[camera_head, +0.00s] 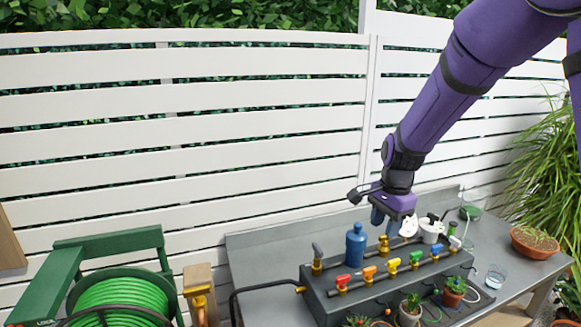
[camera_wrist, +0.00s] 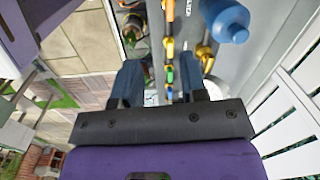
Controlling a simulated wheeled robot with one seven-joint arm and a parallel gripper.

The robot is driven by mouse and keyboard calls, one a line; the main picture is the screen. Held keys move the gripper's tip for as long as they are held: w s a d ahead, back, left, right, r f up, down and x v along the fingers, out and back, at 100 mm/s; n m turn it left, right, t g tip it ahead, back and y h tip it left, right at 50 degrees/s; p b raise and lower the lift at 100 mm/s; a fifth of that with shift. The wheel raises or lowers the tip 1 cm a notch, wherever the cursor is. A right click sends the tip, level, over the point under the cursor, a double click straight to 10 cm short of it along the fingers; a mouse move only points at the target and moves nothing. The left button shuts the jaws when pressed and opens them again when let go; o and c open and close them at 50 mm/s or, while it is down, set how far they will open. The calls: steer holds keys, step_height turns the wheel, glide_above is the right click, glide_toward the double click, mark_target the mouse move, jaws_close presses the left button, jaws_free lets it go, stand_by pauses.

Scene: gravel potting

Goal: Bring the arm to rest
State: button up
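My purple arm reaches down from the upper right in the head view. My gripper (camera_head: 382,218) hangs above the grey bench (camera_head: 270,262), over the back of the row of valves. In the wrist view my gripper (camera_wrist: 162,78) has its two dark fingers apart with nothing held between them. Coloured valves show below and beyond the gap.
A grey block (camera_head: 330,304) carries brass taps and coloured valves. A white pot (camera_head: 431,231), a glass (camera_head: 495,276) and a brown bowl (camera_head: 534,242) stand to the right. Small potted plants line the front. A green hose reel (camera_head: 122,296) is at left; a white fence (camera_head: 190,130) stands behind.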

steer(key=s+d+r+n+t+y, duration=0.1)
steer(key=s+d+r+n, duration=0.15)
steer(key=s+r, duration=0.4)
steer(key=s+d+r+n+t, duration=0.1)
steer(key=s+r+n, duration=0.3)
steer(key=s+r, duration=0.25)
steer(key=s+d+r+n+t, duration=0.1)
steer(key=s+r+n, duration=0.1)
steer(key=s, duration=0.5)
steer(key=s+d+r+n+t+h, duration=0.1)
steer(key=s+r+n, duration=0.1)
steer(key=s+n, duration=0.2)
steer(key=s, duration=0.3)
steer(key=shift+s+d+r+t+h, duration=0.2)
steer(key=shift+r+t+h, duration=0.1)
steer(key=shift+r+t, duration=0.1)
steer(key=shift+w+n, duration=0.1)
steer(key=shift+n, duration=0.15)
